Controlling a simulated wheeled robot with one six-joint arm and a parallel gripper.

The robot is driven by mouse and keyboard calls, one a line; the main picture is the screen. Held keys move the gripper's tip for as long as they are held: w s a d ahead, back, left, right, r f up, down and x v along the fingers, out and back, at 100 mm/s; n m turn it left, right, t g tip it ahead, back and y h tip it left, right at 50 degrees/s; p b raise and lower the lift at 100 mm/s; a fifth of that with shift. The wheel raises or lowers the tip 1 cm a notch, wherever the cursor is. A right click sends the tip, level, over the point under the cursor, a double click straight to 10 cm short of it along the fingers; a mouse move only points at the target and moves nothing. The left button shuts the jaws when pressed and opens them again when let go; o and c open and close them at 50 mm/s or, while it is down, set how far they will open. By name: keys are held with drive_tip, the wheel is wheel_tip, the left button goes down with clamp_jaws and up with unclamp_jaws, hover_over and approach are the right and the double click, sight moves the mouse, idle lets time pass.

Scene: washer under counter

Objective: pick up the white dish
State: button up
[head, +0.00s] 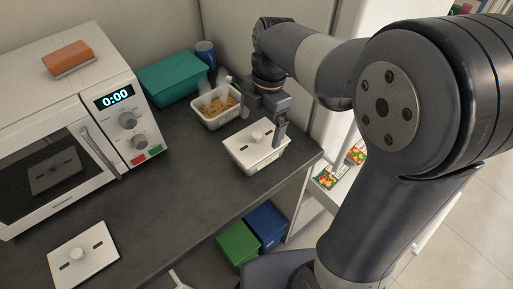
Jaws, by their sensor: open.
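An open white dish (208,122) with orange-brown food in it stands on the dark counter near the back, with pale steam-like wisps above it. A second white dish (250,170), covered by a white lid with a round knob, stands nearer the counter's right end. My gripper (260,129) is open, its fingers pointing down. One finger is beside the open dish's right side and the other is over the right part of the lidded dish. I cannot tell whether either finger touches a dish. Nothing shows held between the fingers.
A white microwave (146,120) reading 0:00 stands at left with an orange-brown sponge (68,58) on top. A teal box (172,78) and a blue mug (206,52) are behind. A loose white lid (98,258) lies at front left. The middle counter is clear.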

sight(257, 142)
drive_tip(key=shift+s+a+f+p, duration=0.1)
drive_tip(key=shift+s+a+f, duration=0.05)
drive_tip(key=shift+f, duration=1)
drive_tip(key=shift+s+a+f+p, duration=0.1)
drive_tip(key=shift+a+f, duration=0.1)
drive_tip(key=shift+f, duration=0.95)
drive_tip(key=shift+s+a+f+p, duration=0.1)
drive_tip(key=shift+s+a+f, duration=0.05)
drive_tip(key=shift+f, duration=1)
drive_tip(key=shift+c, duration=1.4)
drive_tip(key=shift+r, duration=0.1)
